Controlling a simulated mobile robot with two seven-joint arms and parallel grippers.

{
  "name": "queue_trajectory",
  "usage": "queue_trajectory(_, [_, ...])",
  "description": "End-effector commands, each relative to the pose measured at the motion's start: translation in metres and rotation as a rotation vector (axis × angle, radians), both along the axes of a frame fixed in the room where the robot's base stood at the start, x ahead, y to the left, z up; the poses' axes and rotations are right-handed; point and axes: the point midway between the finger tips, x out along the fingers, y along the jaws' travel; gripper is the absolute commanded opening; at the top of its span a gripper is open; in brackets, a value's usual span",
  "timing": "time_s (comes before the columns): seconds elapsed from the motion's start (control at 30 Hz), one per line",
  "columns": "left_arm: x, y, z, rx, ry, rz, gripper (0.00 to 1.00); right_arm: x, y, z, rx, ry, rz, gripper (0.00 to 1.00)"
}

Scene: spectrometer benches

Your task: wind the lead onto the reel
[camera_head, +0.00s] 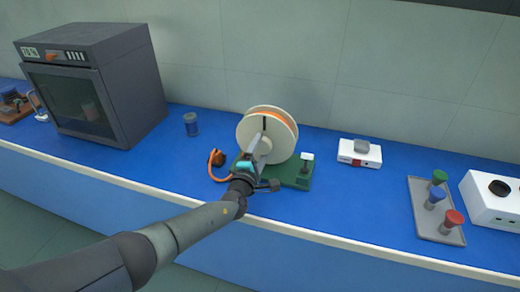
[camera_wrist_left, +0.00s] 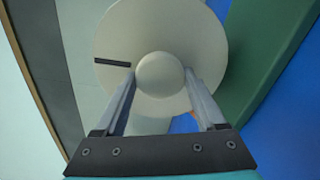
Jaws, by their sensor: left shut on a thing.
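The cream reel (camera_head: 281,130) stands on a green base (camera_head: 297,178) on the blue bench, with some orange lead wound between its flanges. The loose part of the lead (camera_head: 212,171) curves down at the left of the base, by a dark brown end piece (camera_head: 218,158). My left gripper (camera_head: 256,148) is at the front of the reel. In the left wrist view its fingers (camera_wrist_left: 160,90) are shut on the round cream knob (camera_wrist_left: 160,74) at the reel's face. A black mark (camera_wrist_left: 113,63) shows on the flange. My right gripper is not in view.
A dark oven-like box (camera_head: 95,80) stands at the left, with a small dark blue jar (camera_head: 191,124) beside it. To the right are a white device (camera_head: 360,153), a grey tray (camera_head: 424,222) with coloured knobs and a white box (camera_head: 495,203). Bench between them is clear.

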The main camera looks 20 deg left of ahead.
Motion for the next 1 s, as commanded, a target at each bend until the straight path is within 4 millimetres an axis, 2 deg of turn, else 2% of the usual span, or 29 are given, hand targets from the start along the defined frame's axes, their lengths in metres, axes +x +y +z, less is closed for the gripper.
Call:
queue_trajectory(0.17, [0.0,0.001,0.001,0.018,-0.004,0.0,0.0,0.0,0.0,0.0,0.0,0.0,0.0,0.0])
queue_trajectory(0.2, [0.0,0.001,0.001,0.018,-0.004,0.0,0.76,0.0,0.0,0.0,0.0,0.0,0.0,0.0])
queue_trajectory(0.4, [0.0,0.001,0.001,0.013,-0.003,0.0,0.98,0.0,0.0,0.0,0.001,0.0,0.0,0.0])
queue_trajectory(0.77, [-0.005,0.001,0.0,0.008,0.001,0.0,1.0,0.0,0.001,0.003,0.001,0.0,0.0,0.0])
queue_trajectory(0.87, [-0.015,0.002,0.001,0.007,0.002,-0.001,1.0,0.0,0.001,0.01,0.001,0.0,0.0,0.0])
queue_trajectory(1.0, [-0.038,0.002,0.002,0.007,0.003,-0.001,1.0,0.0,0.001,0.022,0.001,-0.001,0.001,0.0])
